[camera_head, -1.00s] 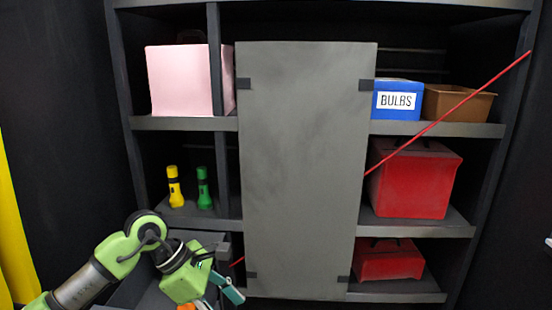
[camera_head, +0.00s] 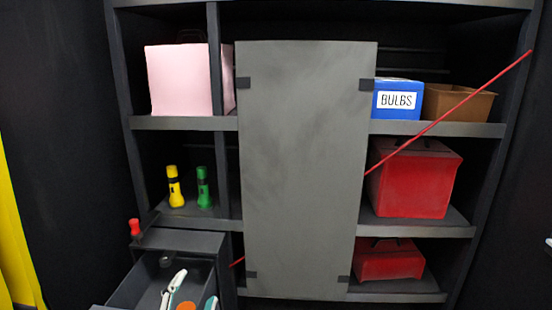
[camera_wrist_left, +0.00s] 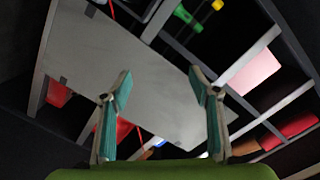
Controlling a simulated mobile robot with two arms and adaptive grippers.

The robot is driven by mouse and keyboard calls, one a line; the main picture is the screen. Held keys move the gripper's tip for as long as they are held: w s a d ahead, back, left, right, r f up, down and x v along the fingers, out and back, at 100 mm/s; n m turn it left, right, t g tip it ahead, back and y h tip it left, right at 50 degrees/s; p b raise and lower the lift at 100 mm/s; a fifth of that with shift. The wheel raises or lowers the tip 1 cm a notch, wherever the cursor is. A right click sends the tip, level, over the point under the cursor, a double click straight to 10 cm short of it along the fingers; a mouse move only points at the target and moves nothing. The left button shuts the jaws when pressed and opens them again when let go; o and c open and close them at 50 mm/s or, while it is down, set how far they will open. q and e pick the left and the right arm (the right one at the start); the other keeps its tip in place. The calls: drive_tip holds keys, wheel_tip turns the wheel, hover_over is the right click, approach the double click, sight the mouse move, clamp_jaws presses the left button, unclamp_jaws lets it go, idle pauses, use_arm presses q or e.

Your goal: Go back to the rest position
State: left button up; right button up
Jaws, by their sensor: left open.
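My left gripper (camera_head: 195,291) is at the bottom edge of the head view, in front of the open drawer. Only the pale and teal finger parts show there; the rest of the arm is out of frame. In the left wrist view its two teal fingers (camera_wrist_left: 160,90) stand wide apart with nothing between them. They point toward the shelf unit and its grey panel (camera_wrist_left: 120,65). My right gripper is in neither view.
A pulled-out drawer (camera_head: 133,285) juts out at lower left, with a red-topped item (camera_head: 134,227) by its cabinet. Yellow (camera_head: 174,186) and green (camera_head: 203,187) flashlights stand on the shelf. A grey panel (camera_head: 305,170) covers the middle; a thin red rod (camera_head: 450,109) slants across the right shelves.

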use_arm(q)
drive_tip(key=s+a+f+n+g+y, duration=0.1)
drive_tip(key=s+a+f+n+g, duration=0.2)
drive_tip(key=s+f, duration=0.4)
drive_tip(key=s+a+f+n+g, duration=0.1)
drive_tip(key=s+f+n+g, duration=0.3)
drive_tip(key=f, duration=0.4)
drive_tip(key=s+f+n+g, duration=0.1)
drive_tip(key=s+f+g, duration=0.25)
drive_tip(key=s, duration=0.45)
drive_tip(key=s+f+g, duration=0.3)
drive_tip(key=s+f, duration=0.1)
drive_tip(key=s, duration=0.4)
drive_tip(key=s+f+g+b, duration=0.25)
drive_tip(key=f+b, duration=0.45)
drive_tip(key=f, duration=2.8)
drive_tip(key=s+a+f+b, duration=0.2)
drive_tip(key=s+f+b, duration=0.3)
drive_tip(key=s+f, duration=1.2)
wheel_tip(320, 180, down, 4)
drive_tip(key=shift+s+r+b, duration=0.1)
drive_tip(key=shift+s+b, duration=0.2)
drive_tip(key=shift+b, duration=0.1)
